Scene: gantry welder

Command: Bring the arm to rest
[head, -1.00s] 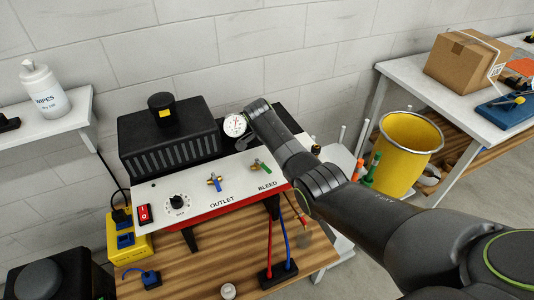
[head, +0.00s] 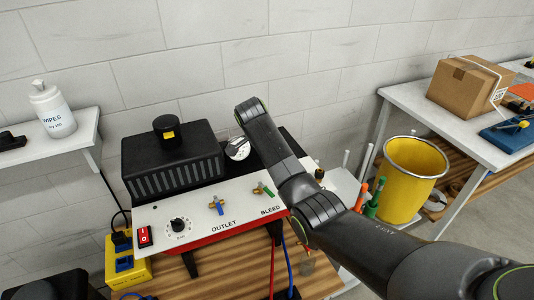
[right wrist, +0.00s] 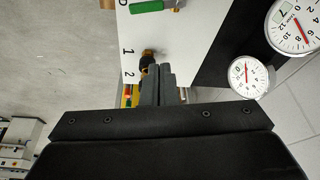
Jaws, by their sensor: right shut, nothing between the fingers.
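My right arm (head: 325,200) comes in from the lower right of the head view. It bends at a joint near the machine's right end, and its forward link rises in front of the gauge (head: 237,149). My right gripper is hidden from the head view. In the right wrist view its fingers (right wrist: 160,84) are together and empty. My left gripper is not in view.
The panel carries a blue outlet valve (head: 217,206), a green bleed valve (head: 263,190) and a red switch (head: 145,237). A yellow bin (head: 412,185) stands right of the arm. A cardboard box (head: 465,86) is on the right table; a wipes bottle (head: 52,110) is on the left shelf.

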